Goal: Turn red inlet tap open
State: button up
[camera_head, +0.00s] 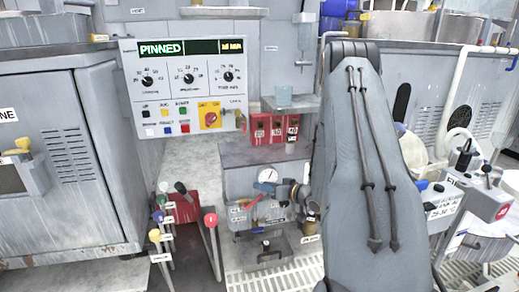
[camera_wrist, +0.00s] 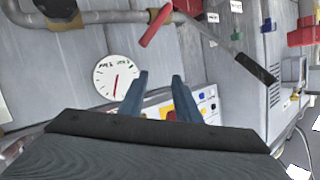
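The red tap handle (camera_wrist: 155,26) is at the top of the wrist view, beside a brass fitting on a grey pipe. A small red lever (camera_head: 252,201) also shows in the head view, below the round gauge; I take it to be this tap. My gripper (camera_wrist: 163,95) has its two blue-grey fingers apart with nothing between them. The red handle lies beyond the fingertips in the picture, and the gripper does not appear to touch it.
A white gauge (camera_wrist: 115,77) is left of my fingers. A grey lever with a dark grip (camera_wrist: 257,68) slants at the right. The pipe (camera_wrist: 100,17) runs along the top. In the head view, colored-knob levers (camera_head: 158,217) stand left, and a PINNED panel (camera_head: 190,85) is behind.

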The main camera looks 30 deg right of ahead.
jog(key=s+a+r+g+h+p, duration=0.2)
jog(key=s+a+r+p, duration=0.1)
jog(key=r+p, duration=0.3)
jog(key=s+a+r+g+h+p, duration=0.2)
jog(key=r+p, duration=0.4)
jog(key=r, duration=0.5)
jog(key=shift+s+a+r+g+p, duration=0.25)
jog(key=shift+s+a+g+p, duration=0.1)
jog(key=shift+s+a+g, duration=0.25)
jog(key=shift+w, duration=0.1)
